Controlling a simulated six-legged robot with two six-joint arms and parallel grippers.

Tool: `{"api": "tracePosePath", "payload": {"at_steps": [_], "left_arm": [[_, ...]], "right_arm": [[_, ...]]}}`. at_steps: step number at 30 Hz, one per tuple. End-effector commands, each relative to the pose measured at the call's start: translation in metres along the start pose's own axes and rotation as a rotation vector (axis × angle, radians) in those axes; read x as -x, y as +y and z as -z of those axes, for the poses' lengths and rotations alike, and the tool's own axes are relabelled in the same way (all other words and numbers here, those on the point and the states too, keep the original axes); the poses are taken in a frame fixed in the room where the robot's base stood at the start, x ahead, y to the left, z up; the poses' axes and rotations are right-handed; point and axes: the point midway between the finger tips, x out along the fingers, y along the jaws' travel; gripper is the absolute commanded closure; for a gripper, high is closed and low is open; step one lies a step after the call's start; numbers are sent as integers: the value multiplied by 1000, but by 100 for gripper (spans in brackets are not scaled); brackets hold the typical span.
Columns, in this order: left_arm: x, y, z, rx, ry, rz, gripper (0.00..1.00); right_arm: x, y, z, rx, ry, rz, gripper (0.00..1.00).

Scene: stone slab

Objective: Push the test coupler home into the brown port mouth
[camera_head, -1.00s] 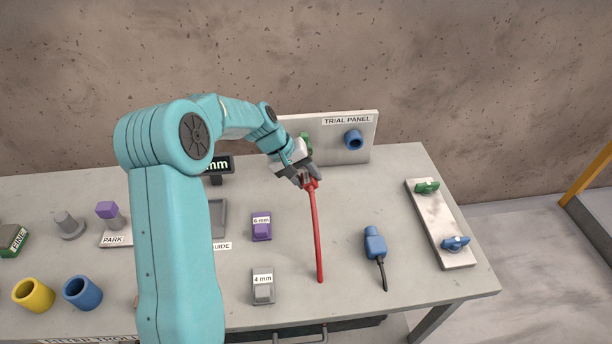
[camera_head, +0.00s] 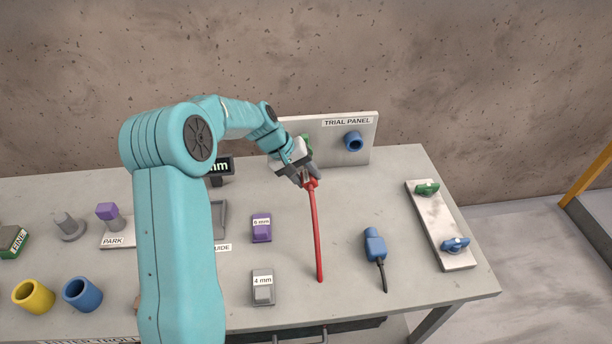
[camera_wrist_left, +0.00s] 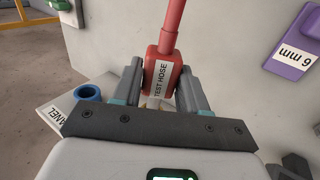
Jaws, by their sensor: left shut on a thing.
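My left gripper (camera_head: 306,177) is shut on the red test coupler (camera_head: 311,184), in front of the trial panel (camera_head: 360,125). In the left wrist view the coupler (camera_wrist_left: 163,72) is a red block labelled TEST HOSE, between the two grey fingers (camera_wrist_left: 160,85). Its red hose (camera_head: 317,235) runs toward the table's front edge. A blue port (camera_head: 353,142) and part of a green one (camera_head: 307,141) show on the panel. I cannot make out a brown port mouth; the gripper and wrist cover part of the panel. Whether the coupler touches the panel is hidden. My right gripper is not in view.
A blue plug (camera_head: 375,244) with a black cable lies right of the hose. A plate with green and blue handles (camera_head: 440,225) lies at the right. Purple 6 mm (camera_head: 261,228) and grey 4 mm (camera_head: 263,286) blocks stand left of the hose. Yellow (camera_head: 33,296) and blue (camera_head: 82,293) cups stand front left.

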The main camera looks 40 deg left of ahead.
Motion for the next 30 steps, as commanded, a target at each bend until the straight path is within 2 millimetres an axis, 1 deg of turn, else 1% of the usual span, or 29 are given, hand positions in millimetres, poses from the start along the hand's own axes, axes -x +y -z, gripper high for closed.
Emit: {"api": "tracePosePath", "payload": {"at_steps": [30], "left_arm": [[0, 0, 26, 0, 0, 0, 93]], "right_arm": [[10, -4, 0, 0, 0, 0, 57]]}}
